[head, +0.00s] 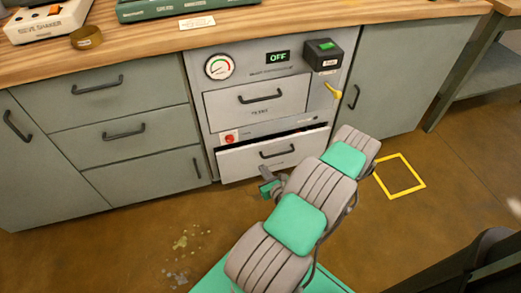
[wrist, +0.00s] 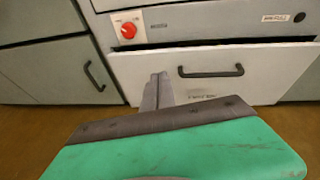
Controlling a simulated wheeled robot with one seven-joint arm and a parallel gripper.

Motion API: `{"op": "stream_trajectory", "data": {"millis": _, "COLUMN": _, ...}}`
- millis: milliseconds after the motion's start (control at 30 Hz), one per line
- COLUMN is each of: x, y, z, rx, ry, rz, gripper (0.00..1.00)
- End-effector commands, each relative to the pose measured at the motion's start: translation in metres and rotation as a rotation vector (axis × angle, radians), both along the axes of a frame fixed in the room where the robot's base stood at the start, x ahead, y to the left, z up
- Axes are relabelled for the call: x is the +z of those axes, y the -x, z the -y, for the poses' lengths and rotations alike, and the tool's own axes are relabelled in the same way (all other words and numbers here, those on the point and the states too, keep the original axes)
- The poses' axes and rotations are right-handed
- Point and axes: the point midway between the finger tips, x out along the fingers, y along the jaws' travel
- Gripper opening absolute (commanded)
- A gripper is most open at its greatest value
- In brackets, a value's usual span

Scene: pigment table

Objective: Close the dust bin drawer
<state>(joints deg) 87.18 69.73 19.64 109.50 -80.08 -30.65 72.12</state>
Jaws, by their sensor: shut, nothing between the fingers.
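The lower drawer of the grey control unit, which I take as the dust bin drawer (head: 245,163), stands partly open. A dark gap shows along its top edge, and its front juts out from the unit. It has a dark bar handle (head: 277,153). The drawer front also shows in the wrist view (wrist: 255,88), with small lettering that I cannot read. My gripper (head: 265,172) is shut and empty, low in front of the drawer. In the wrist view its fingers (wrist: 158,88) point at the drawer front, left of the handle; I cannot tell whether they touch it.
Above is a shut drawer (head: 240,105), with a red knob (head: 229,137) below it. Green-grey cabinets (head: 120,135) flank the unit under a wooden worktop (head: 130,38). A yellow floor square (head: 418,186) lies to the right. Spilled specks (head: 180,242) lie on open floor at left.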

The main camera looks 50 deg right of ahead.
Motion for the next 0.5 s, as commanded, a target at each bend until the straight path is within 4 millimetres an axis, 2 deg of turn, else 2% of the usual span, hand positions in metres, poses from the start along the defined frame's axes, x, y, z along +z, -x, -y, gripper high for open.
{"op": "stream_trajectory", "data": {"millis": 33, "x": -0.005, "y": 0.014, "z": 0.007, "rx": -0.079, "ry": -0.049, "rz": 0.027, "gripper": 0.0}}
{"op": "stream_trajectory", "data": {"millis": 67, "x": -0.008, "y": 0.019, "z": 0.01, "rx": -0.11, "ry": -0.068, "rz": 0.038, "gripper": 0.0}}
{"op": "stream_trajectory", "data": {"millis": 167, "x": -0.013, "y": 0.023, "z": 0.016, "rx": -0.152, "ry": -0.092, "rz": 0.054, "gripper": 0.0}}
{"op": "stream_trajectory", "data": {"millis": 267, "x": -0.018, "y": 0.012, "z": 0.022, "rx": -0.146, "ry": -0.088, "rz": 0.053, "gripper": 0.0}}
{"op": "stream_trajectory", "data": {"millis": 500, "x": -0.034, "y": -0.031, "z": 0.045, "rx": -0.139, "ry": -0.083, "rz": 0.052, "gripper": 0.0}}
